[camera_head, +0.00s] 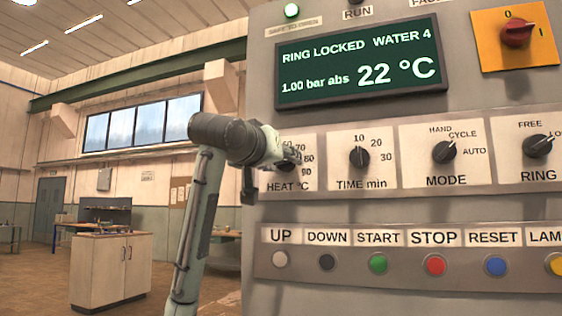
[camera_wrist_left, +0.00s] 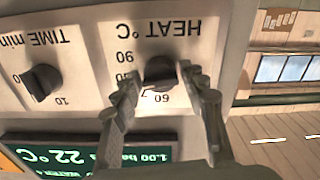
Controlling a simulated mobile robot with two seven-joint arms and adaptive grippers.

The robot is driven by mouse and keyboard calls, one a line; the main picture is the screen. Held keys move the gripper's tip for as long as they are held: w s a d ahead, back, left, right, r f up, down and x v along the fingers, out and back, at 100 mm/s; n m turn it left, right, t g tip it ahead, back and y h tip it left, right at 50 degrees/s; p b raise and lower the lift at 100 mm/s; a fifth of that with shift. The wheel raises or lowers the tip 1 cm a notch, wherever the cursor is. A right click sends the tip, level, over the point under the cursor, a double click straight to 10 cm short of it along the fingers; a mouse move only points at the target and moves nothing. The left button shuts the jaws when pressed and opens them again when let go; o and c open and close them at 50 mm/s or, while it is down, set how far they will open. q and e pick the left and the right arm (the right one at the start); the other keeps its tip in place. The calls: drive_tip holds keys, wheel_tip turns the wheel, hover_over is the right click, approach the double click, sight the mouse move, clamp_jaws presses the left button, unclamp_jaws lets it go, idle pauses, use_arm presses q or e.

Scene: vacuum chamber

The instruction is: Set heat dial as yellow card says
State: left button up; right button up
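The heat dial (camera_wrist_left: 160,72) is a dark knob on a white plate marked HEAT °C (camera_head: 290,187). My left gripper (camera_wrist_left: 160,78) is at the dial, one finger on each side of it. The fingers look spread, with a little space beside the knob; I cannot tell whether either touches it. A finger hides part of the scale, and the dial's pointer is hard to read. In the head view my left gripper (camera_head: 285,158) covers much of the dial. The display (camera_head: 358,62) reads 22 °C, RING LOCKED. I see no yellow card. My right gripper is out of view.
Right of the heat dial are the time dial (camera_head: 360,157), mode dial (camera_head: 444,151) and ring dial (camera_head: 538,146). A row of push buttons, including a red STOP button (camera_head: 435,265), runs below. A red switch (camera_head: 517,33) sits at top right. A cabinet (camera_head: 110,270) stands at left.

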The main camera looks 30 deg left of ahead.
use_arm(q)
drive_tip(key=shift+o, duration=0.7)
drive_tip(key=v, duration=1.2)
